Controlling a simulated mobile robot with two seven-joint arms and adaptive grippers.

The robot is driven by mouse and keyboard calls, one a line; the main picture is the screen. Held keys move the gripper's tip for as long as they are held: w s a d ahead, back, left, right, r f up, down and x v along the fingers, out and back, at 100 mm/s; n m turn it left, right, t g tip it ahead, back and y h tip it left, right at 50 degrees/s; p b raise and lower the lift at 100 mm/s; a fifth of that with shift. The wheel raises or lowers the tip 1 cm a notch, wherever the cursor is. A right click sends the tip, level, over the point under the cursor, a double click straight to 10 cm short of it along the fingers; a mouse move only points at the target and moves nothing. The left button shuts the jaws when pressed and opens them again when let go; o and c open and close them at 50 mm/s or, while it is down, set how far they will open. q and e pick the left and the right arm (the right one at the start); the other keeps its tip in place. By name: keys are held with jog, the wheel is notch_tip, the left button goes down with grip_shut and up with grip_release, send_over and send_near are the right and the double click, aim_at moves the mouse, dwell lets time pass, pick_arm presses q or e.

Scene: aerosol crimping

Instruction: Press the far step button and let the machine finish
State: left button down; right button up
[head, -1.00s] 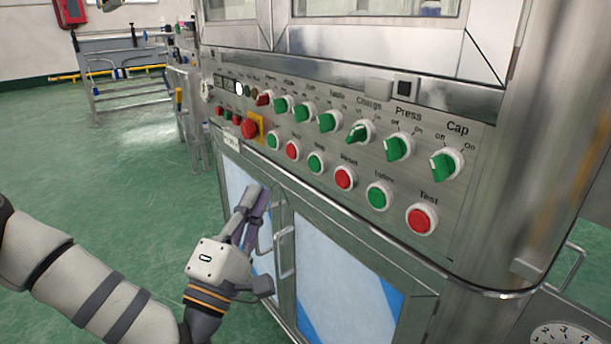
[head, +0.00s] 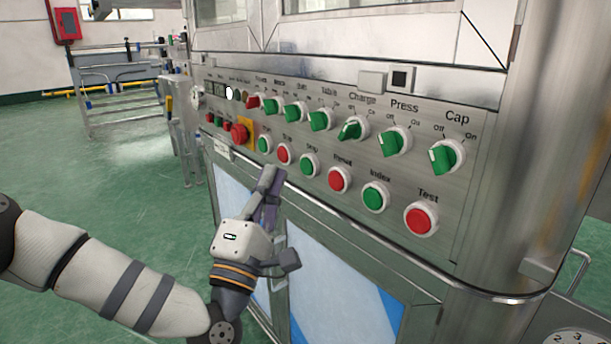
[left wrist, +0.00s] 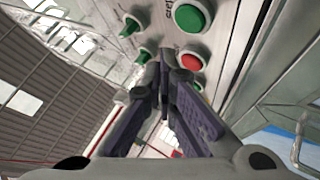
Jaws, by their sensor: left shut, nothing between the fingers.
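The green step button (head: 309,165) sits in the lower row of the control panel, between a red button (head: 284,153) and the red reset button (head: 339,179). It stands out from the panel in its pale ring. My left gripper (head: 270,178) is shut and empty, pointing up just below the panel's lower edge, lower left of the step button and apart from it. In the left wrist view my fingers (left wrist: 165,66) meet near a red button (left wrist: 192,62), with a larger green button (left wrist: 190,18) above; their labels are unclear. My right gripper is not in view.
Green selector knobs (head: 395,141) line the upper row. A red emergency stop (head: 240,133) on a yellow plate stands left. The index button (head: 375,196) and test button (head: 421,219) lie right. Cabinet doors (head: 345,285) are below; open floor (head: 110,180) is left.

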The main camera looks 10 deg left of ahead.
aim_at(307, 166)
pick_arm(q)
jog(key=shift+w+d+b, duration=0.3)
jog(key=shift+w+d, duration=0.45)
jog(key=shift+w, duration=0.15)
jog(key=shift+w, duration=0.1)
dwell(0.8)
jog(key=shift+w+d, duration=0.25)
jog(key=shift+w+d+b, duration=0.25)
jog(key=shift+w+b, duration=0.05)
dwell(0.6)
jog(key=shift+r, duration=0.1)
jog(key=shift+s+a+p, duration=0.5)
jog(key=shift+s, duration=0.15)
